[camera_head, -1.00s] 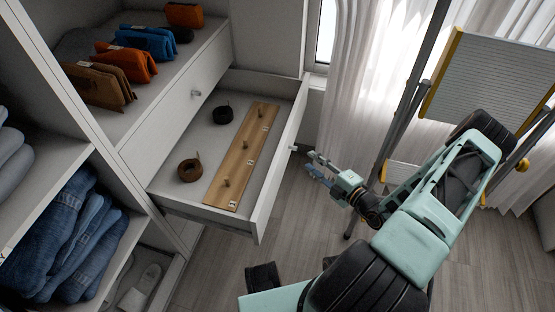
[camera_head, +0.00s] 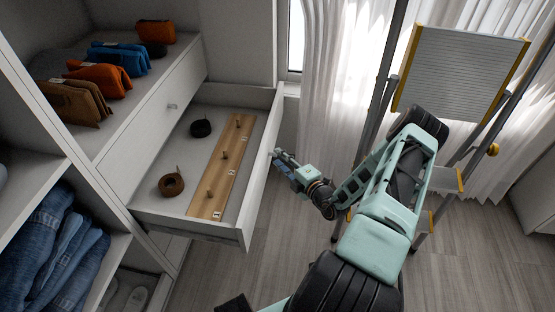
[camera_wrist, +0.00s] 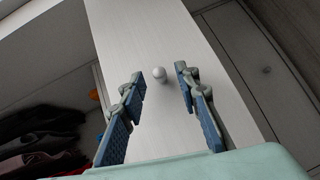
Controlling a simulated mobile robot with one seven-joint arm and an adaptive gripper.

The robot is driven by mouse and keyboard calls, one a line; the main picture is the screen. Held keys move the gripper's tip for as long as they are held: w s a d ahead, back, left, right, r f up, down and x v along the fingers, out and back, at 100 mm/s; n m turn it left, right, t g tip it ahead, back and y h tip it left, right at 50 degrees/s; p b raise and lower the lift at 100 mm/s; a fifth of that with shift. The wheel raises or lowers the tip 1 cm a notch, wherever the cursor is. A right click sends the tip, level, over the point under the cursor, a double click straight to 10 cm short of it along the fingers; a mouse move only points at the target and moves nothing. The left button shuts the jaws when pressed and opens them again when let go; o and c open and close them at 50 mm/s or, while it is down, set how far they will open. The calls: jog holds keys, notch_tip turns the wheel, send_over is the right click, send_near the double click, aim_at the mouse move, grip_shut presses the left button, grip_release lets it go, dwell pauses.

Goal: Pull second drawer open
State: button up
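The lower drawer (camera_head: 245,236) of the cubby unit stands pulled well out in the head view, with its inside showing. Its white front also shows in the wrist view (camera_wrist: 150,125), with a small round pale knob (camera_wrist: 159,74) on it. My gripper (camera_head: 275,158) is at the outer face of this front in the head view, where the knob is hidden. In the wrist view my gripper (camera_wrist: 162,78) is open, with one blue-padded finger on each side of the knob. A gap shows between each finger and the knob.
The drawer holds a wooden peg rack (camera_head: 225,165), a brown coil (camera_head: 171,183) and a black coil (camera_head: 201,128). The closed upper drawer (camera_head: 150,125) has its own knob. Floor is clear at lower right.

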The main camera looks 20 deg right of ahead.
jog(key=shift+x, duration=0.9)
jog(key=shift+c, duration=0.4)
grip_shut()
